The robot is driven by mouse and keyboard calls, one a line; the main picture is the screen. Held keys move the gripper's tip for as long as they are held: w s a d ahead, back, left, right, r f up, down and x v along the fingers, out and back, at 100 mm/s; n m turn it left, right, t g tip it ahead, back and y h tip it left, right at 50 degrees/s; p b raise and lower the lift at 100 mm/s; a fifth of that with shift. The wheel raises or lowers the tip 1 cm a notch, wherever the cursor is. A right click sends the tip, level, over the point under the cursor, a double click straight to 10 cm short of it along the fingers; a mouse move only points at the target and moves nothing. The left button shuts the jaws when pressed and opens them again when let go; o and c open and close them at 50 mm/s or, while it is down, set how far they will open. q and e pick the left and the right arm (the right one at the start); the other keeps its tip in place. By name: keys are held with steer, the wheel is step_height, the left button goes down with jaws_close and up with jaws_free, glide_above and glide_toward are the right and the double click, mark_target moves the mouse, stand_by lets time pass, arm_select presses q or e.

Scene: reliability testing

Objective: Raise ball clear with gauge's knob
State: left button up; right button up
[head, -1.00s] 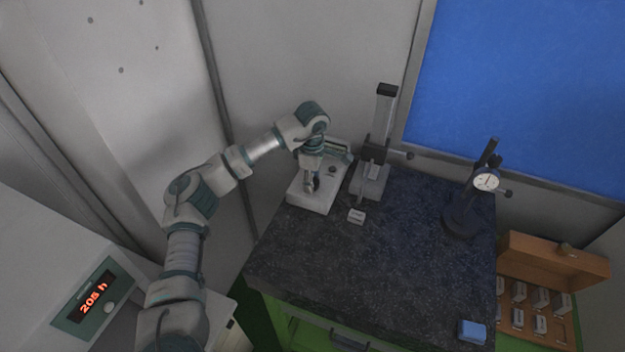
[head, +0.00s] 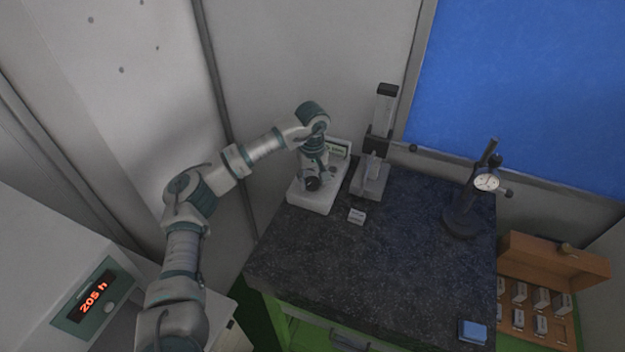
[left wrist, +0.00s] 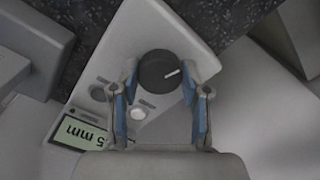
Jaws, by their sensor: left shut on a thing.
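The gauge is a white box (head: 311,199) with a lit display (head: 338,149) at the back left of the dark bench top. Its black round knob with a white mark (left wrist: 160,71) sits between my left gripper's blue-padded fingers (left wrist: 161,98) in the left wrist view. My left gripper (head: 312,180) is shut on this knob. Beside the box stands a column with a dark carriage (head: 378,138) above a grey base (head: 370,182). I cannot make out the ball in either view. My right gripper is not in view.
A small pale block (head: 356,216) lies in front of the column. A dial indicator stand (head: 461,221) is at the right, and a blue block (head: 472,331) is near the front right corner. An open wooden case (head: 555,262) lies further right. The middle of the bench is clear.

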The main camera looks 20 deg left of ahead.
mark_target(312, 179)
arm_select(q)
steer(key=m, duration=0.4)
steer(key=shift+w+r+m, duration=0.1)
steer(key=shift+r+m, duration=0.15)
steer(key=shift+m, duration=0.15)
stand_by(0.4)
steer(key=o, duration=1)
steer(key=shift+c, duration=0.2)
steer(key=shift+o, duration=0.9)
steer(key=shift+w+a+f, duration=0.1)
steer(key=shift+f, duration=0.1)
step_height(312, 179, up, 12)
steer(key=shift+a+f, duration=0.1)
